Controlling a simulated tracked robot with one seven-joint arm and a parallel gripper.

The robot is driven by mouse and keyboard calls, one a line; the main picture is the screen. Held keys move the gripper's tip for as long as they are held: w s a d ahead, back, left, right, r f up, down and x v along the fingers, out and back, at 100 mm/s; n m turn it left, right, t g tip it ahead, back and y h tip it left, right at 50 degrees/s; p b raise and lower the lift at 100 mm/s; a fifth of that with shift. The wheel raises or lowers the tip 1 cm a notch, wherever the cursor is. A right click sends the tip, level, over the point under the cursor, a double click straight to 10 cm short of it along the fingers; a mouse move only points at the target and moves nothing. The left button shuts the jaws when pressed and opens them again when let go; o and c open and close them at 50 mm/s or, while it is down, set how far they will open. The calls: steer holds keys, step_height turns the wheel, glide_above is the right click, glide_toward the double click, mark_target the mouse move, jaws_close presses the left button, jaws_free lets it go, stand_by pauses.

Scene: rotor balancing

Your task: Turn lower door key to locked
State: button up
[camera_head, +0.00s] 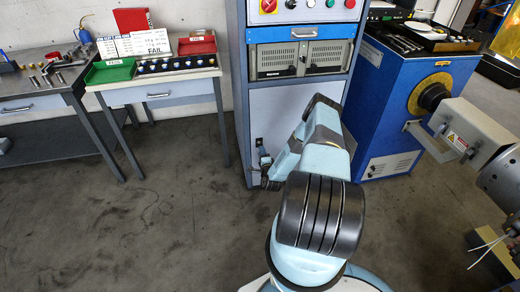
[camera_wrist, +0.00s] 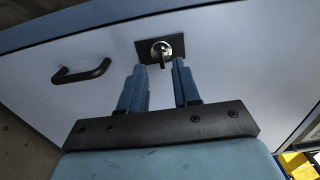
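The lower door (camera_head: 270,112) is the pale front panel at the bottom of the blue cabinet, and it looks shut. In the wrist view the door (camera_wrist: 225,50) fills most of the picture. The key (camera_wrist: 162,56) sits in a round silver lock on a black plate (camera_wrist: 145,48); its bow looks roughly upright in the picture. My gripper (camera_wrist: 158,66) is open, its two blue fingers apart with the key between and just beyond the tips. No contact shows.
A black door handle (camera_wrist: 81,72) is left of the lock in the wrist view. A blue machine (camera_head: 395,100) stands close on the cabinet's right. A table with trays (camera_head: 165,95) stands to the left, with open floor (camera_head: 170,200) before it.

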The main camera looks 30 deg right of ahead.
mark_target(260, 145)
steer(key=shift+x, duration=2.1)
jaws_close()
